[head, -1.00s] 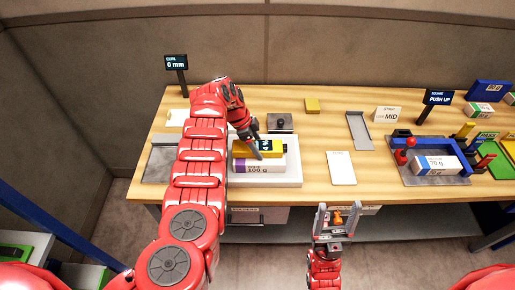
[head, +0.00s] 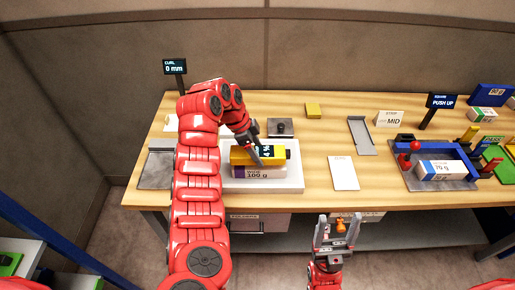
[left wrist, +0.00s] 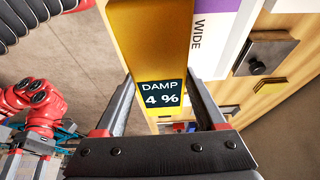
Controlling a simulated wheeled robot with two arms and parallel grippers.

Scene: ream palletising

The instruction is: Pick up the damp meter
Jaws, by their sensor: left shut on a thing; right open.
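The damp meter (head: 241,155) is a yellow block with a dark display, which reads "DAMP 4 %" in the left wrist view (left wrist: 161,95). My left gripper (head: 258,150) is shut on it, with one finger on each side in the left wrist view. The ream is on a white tray-like base (head: 292,181). My right gripper (head: 337,221) is open and empty in front of the table's front edge.
A grey block with a dark knob (head: 280,127) stands behind the ream. A white card (head: 343,173) and a grey tray (head: 361,137) lie to the right. A blue jig (head: 408,143) holds another ream (head: 440,169). Bare wood (head: 315,150) lies between.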

